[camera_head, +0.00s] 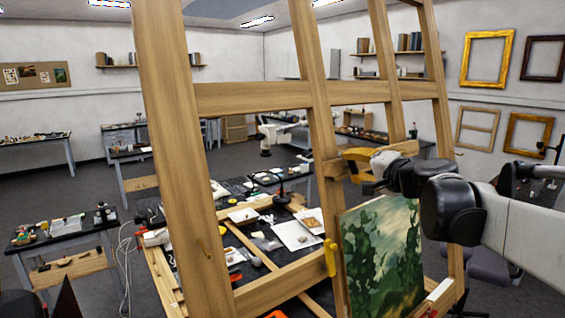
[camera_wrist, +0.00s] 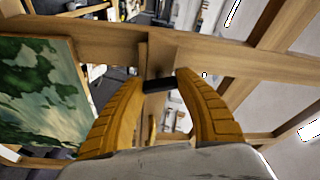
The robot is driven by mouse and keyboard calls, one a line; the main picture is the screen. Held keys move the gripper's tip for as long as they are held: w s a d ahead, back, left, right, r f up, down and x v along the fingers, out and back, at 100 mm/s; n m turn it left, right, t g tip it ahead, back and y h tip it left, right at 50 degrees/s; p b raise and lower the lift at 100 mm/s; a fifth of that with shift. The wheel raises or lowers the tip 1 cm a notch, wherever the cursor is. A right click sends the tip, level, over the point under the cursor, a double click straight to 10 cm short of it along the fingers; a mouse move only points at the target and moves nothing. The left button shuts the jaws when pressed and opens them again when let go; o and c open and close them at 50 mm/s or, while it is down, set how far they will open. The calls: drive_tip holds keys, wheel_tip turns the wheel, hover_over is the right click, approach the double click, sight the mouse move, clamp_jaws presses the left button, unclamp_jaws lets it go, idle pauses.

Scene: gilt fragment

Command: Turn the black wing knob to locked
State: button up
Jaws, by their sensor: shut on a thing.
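The black wing knob (camera_wrist: 160,84) shows in the wrist view as a small dark bar between my fingertips, in front of a wooden upright of the easel (camera_wrist: 100,32). My gripper (camera_wrist: 161,82) has curved yellow-orange fingers, and their tips are closed on the knob from both sides. In the head view my gripper (camera_head: 352,156) reaches in from the right to the easel's middle upright (camera_head: 318,120). The knob is hidden there behind the fingers. I cannot read any locked mark or tell the knob's exact angle.
A green landscape painting (camera_head: 383,258) stands on the easel just below my arm; it also shows at the left of the wrist view (camera_wrist: 38,95). A yellow clamp (camera_head: 330,258) sits at its left edge. A cluttered dark worktable (camera_head: 240,188) lies behind the easel.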

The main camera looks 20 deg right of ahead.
drive_tip(key=m, duration=0.2)
drive_tip(key=m+g+p, duration=0.1)
drive_tip(key=m, duration=0.2)
drive_tip(key=shift+r+m+g, duration=0.1)
drive_tip(key=shift+m+g, duration=0.2)
drive_tip(key=m+g, duration=0.1)
drive_tip(key=m, duration=0.3)
drive_tip(key=shift+m, duration=0.4)
drive_tip(key=m, duration=0.2)
drive_tip(key=m+g+y, duration=0.1)
drive_tip(key=m, duration=0.1)
drive_tip(key=shift+m+g+p, duration=0.3)
drive_tip(key=shift+m+p, duration=0.05)
drive_tip(key=shift+m, duration=0.05)
drive_tip(key=m+y, duration=0.1)
drive_tip(key=m, duration=0.3)
drive_tip(key=shift+g+y, duration=0.4)
drive_tip(key=o, duration=1.2)
